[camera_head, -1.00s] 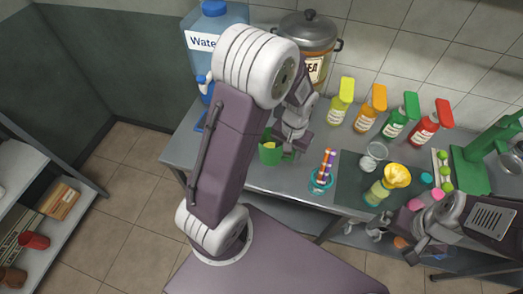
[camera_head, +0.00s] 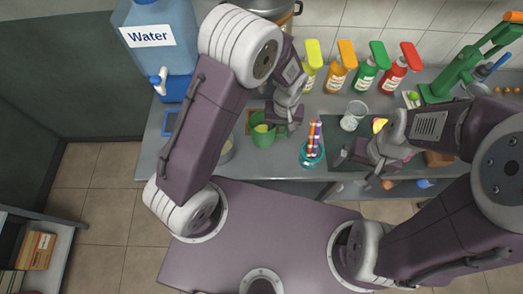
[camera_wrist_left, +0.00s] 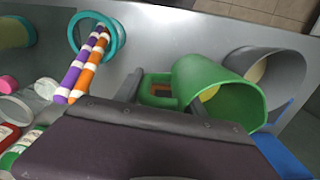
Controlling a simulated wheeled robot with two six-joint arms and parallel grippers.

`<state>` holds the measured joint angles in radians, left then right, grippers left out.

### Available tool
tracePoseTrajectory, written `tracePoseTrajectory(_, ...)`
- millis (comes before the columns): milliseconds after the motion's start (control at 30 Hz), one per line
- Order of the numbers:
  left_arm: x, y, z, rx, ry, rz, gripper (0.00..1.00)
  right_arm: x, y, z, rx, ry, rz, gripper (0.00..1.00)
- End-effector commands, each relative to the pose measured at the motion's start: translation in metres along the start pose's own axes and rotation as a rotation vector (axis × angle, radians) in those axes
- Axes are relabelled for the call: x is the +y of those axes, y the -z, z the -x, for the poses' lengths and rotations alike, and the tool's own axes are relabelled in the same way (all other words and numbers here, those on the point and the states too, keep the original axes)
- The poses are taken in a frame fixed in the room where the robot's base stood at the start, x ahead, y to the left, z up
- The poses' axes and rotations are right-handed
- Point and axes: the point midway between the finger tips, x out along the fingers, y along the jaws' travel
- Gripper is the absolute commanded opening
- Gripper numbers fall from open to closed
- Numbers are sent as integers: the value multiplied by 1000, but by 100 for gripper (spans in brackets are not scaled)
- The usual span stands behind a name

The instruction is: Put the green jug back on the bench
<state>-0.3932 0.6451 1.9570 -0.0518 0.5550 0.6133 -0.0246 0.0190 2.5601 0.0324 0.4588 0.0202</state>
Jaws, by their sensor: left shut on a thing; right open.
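The green jug (camera_head: 265,137) is near the front edge of the metal bench (camera_head: 235,187). My left gripper (camera_head: 277,117) is at its right side. In the left wrist view the jug (camera_wrist_left: 207,80) lies sideways in the picture, with its square handle (camera_wrist_left: 157,84) between the fingers of my left gripper (camera_wrist_left: 160,100), which is shut on it. Something yellowish shows inside the jug. I cannot tell whether its base touches the bench.
A teal cup with striped straws (camera_head: 312,150) stands just right of the jug. A water dispenser (camera_head: 158,45) is at the back left. Several bottles, including a red one (camera_head: 398,72), line the wall. A clear glass (camera_head: 353,115) and a green press (camera_head: 455,75) are further right.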

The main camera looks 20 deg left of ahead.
Motion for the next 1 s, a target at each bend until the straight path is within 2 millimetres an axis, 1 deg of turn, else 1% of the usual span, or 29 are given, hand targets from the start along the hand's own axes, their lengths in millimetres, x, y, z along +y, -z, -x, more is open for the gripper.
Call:
tracePoseTrajectory(67, 5, -2, -2, 0, 0, -1, 0, 0, 0, 0, 0, 0, 0, 100)
tracePoseTrajectory(167, 6, -2, -4, 0, 1, 1, 0, 0, 0, 0, 0, 0, 0, 100)
tracePoseTrajectory(233, 5, -2, -13, -2, 2, 1, 0, 0, 0, 1, 0, 0, 0, 100)
tracePoseTrajectory(300, 5, -3, -29, -5, 4, 1, 0, 0, 0, 2, 0, 0, 0, 100)
tracePoseTrajectory(433, 6, -3, -53, -3, 2, 1, 0, 0, 0, 4, 0, 0, 0, 100)
tracePoseTrajectory(500, 7, -2, -59, -1, 1, 1, 0, 0, 0, 4, 0, 0, 0, 100)
tracePoseTrajectory(633, 7, -2, -64, 0, 0, 1, 0, 0, 0, 4, 0, 0, 0, 100)
tracePoseTrajectory(833, 8, -2, -96, -2, 2, 0, 0, 0, 1, 8, 0, 0, 0, 100)
tracePoseTrajectory(900, 8, -2, -102, -1, 1, 0, 0, 0, 1, 8, 0, 0, 0, 100)
tracePoseTrajectory(1000, 8, -2, -103, 0, 0, 0, 0, 0, 1, 8, 0, 0, 0, 100)
